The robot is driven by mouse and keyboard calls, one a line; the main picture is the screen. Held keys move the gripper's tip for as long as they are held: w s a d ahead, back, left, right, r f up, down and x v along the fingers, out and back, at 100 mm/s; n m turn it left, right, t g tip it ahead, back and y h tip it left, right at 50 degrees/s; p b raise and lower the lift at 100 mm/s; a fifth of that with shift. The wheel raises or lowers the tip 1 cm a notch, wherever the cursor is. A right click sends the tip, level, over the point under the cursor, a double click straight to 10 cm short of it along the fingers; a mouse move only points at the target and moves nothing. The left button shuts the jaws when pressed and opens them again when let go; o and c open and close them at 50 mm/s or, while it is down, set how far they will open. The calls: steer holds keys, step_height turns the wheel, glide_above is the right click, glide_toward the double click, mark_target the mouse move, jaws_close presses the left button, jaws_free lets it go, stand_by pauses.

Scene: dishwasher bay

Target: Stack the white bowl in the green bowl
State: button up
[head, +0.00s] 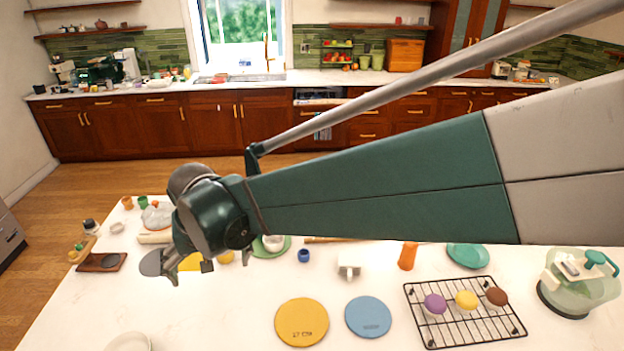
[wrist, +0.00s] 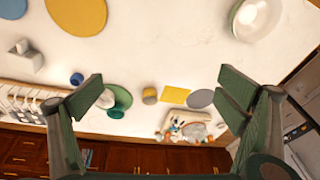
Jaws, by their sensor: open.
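My gripper (head: 190,272) is open and empty above the left part of the counter, and its spread fingers also show in the wrist view (wrist: 165,92). A white bowl (wrist: 258,14) stands at the top right of the wrist view, and part of a white rim shows at the bottom edge of the head view (head: 128,342). A green dish (head: 284,250) with a white piece at it is just right of my gripper in the head view. The green dish (wrist: 122,97) is beside the left finger in the wrist view, partly hidden. I cannot tell whether it is the green bowl.
A yellow plate (head: 302,322) and a blue plate (head: 368,317) lie at the front. A white mug (head: 349,266), blue cup (head: 303,255), orange cup (head: 408,256) and teal dish (head: 468,257) stand farther back. The front left counter is mostly clear.

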steer(key=s+d+r+m+t, duration=0.1)
steer(key=s+d+r, duration=0.15)
steer(key=d, duration=1.35)
steer(key=s+d+r+m+t, duration=0.15)
steer(key=d+r, duration=0.25)
steer(key=d, duration=1.2)
steer(key=s+d+f+t+h, duration=0.1)
steer(key=s+d+f+t, duration=0.1)
steer(key=s+d, duration=0.5)
steer(key=shift+s+d+h, duration=0.15)
steer(key=shift+d+h, duration=0.15)
steer(key=shift+d, duration=1.65)
steer(key=shift+f+m, duration=0.15)
steer(key=shift+m, duration=0.1)
step_height(320, 180, down, 10)
steer(key=b, duration=1)
